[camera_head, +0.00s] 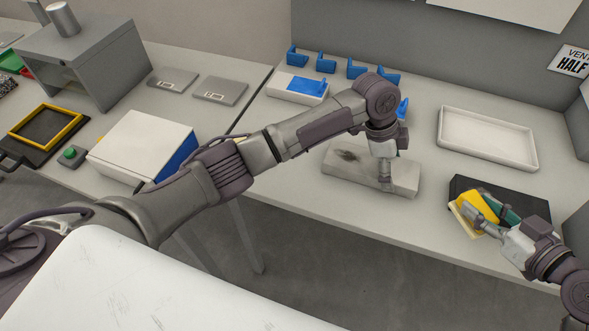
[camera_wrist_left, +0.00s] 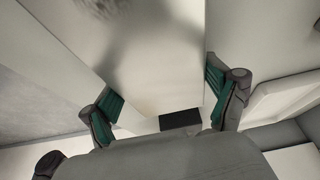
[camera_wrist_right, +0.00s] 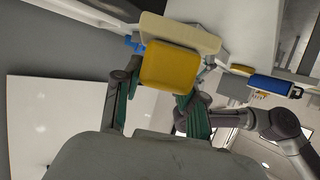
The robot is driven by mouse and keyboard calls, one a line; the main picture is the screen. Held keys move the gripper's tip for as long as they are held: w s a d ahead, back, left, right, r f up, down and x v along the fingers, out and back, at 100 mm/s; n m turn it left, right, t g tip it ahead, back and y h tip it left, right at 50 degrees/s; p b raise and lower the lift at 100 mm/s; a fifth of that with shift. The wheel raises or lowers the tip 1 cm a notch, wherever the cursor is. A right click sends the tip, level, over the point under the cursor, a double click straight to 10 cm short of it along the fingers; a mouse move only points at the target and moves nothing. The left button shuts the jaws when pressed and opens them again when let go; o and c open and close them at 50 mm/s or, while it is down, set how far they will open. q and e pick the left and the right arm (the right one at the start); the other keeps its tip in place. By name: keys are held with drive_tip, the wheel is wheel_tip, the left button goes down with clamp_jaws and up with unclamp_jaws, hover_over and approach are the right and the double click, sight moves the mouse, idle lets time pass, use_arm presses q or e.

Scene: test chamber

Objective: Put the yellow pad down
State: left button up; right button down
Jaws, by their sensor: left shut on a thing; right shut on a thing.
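The yellow pad (camera_head: 479,206) has a cream layer along one side and is at the right of the head view. My right gripper (camera_head: 491,213) is shut on it. In the right wrist view the yellow pad (camera_wrist_right: 168,68) stands out beyond the fingers, with the cream layer (camera_wrist_right: 180,31) behind it. The pad overlaps a black tray (camera_head: 526,203) in the picture; I cannot tell whether they touch. My left gripper (camera_head: 386,183) is shut on a pale grey slab (camera_head: 345,170) with a dark smudge. The slab also fills the middle of the left wrist view (camera_wrist_left: 155,50).
A shallow white tray (camera_head: 488,154) lies empty behind the black tray. Blue brackets (camera_head: 327,65) and a white-and-blue block (camera_head: 292,88) stand at the back. A white box (camera_head: 143,143) is on the left table. Bare tabletop lies in front of the slab.

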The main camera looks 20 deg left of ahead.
drive_tip(key=s+d+f+n+g+y, duration=0.2)
drive_tip(key=s+n+g, duration=0.1)
drive_tip(key=s, duration=0.4)
drive_tip(key=s+d+f+n+g+y, duration=0.1)
drive_tip(key=s+f+n+g+y, duration=0.15)
drive_tip(key=s, duration=0.45)
drive_tip(key=shift+h, duration=0.25)
drive_tip(key=w+a, duration=0.5)
drive_tip(key=a, duration=0.7)
drive_tip(key=w+a, duration=0.5)
drive_tip(key=a, duration=0.8)
drive_tip(key=w+a, duration=0.5)
drive_tip(key=a, duration=0.8)
drive_tip(key=shift+w+r, duration=0.2)
drive_tip(key=a, duration=0.1)
drive_tip(key=w+a, duration=0.1)
drive_tip(key=shift+a, duration=0.3)
drive_tip(key=shift+w+a+f, duration=0.2)
drive_tip(key=shift+a+f, duration=0.15)
drive_tip(key=shift+f, duration=0.35)
drive_tip(key=shift+d, duration=0.1)
drive_tip(key=c, duration=0.7)
unclamp_jaws()
drive_tip(key=shift+f, duration=0.1)
drive_tip(key=shift+o, duration=0.2)
